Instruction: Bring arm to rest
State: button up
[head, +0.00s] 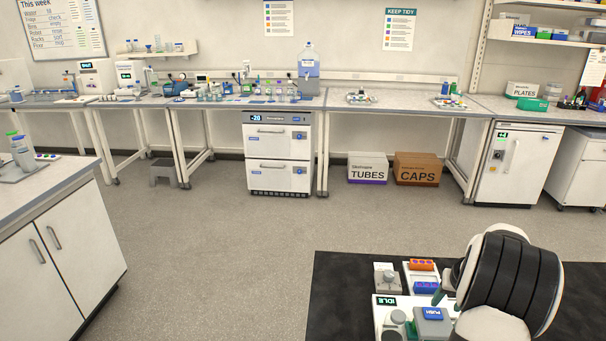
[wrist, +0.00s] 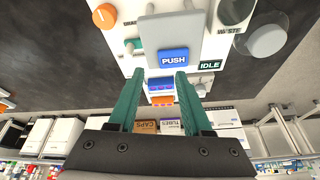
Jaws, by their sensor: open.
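My arm reaches over a dark mat (head: 340,290) at the bottom right of the head view. Its black-and-white links hide part of the mat. My gripper (wrist: 158,68) has two green fingers, spread apart with nothing between them in the wrist view. In the head view the gripper (head: 441,290) is mostly hidden by my arm, with a bit of green showing. Beyond the fingers is a white device with a blue PUSH button (wrist: 173,61) and an IDLE display (wrist: 209,65). I cannot tell whether the fingers touch it.
An orange rack (head: 421,265) and a blue rack (head: 426,287) stand close to my gripper. A grey device with a knob (head: 387,277) is to their left. A cabinet (head: 65,250) stands at the left. Benches line the back wall, with open floor (head: 220,260) between.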

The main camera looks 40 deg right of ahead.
jog(key=w+a+r+n+y, duration=0.1)
jog(key=w+a+r, duration=0.25)
jog(key=a, duration=0.45)
jog(key=w+a+r+n+y, duration=0.15)
jog(key=w+a, duration=0.25)
jog(key=a, duration=0.4)
jog(key=w+a+r+y, duration=0.1)
jog(key=w+a+r, duration=0.25)
jog(key=a, duration=0.45)
jog(key=s+a+r+n, duration=0.2)
jog(key=a, duration=1.4)
jog(key=s+a+f+n+g+y, duration=0.1)
jog(key=s+a+g, duration=0.1)
jog(key=s+a, duration=0.9)
jog(key=shift+s+a+f+g+y, duration=0.25)
jog(key=shift+s+a+g+y, duration=0.15)
jog(key=shift+s, duration=0.6)
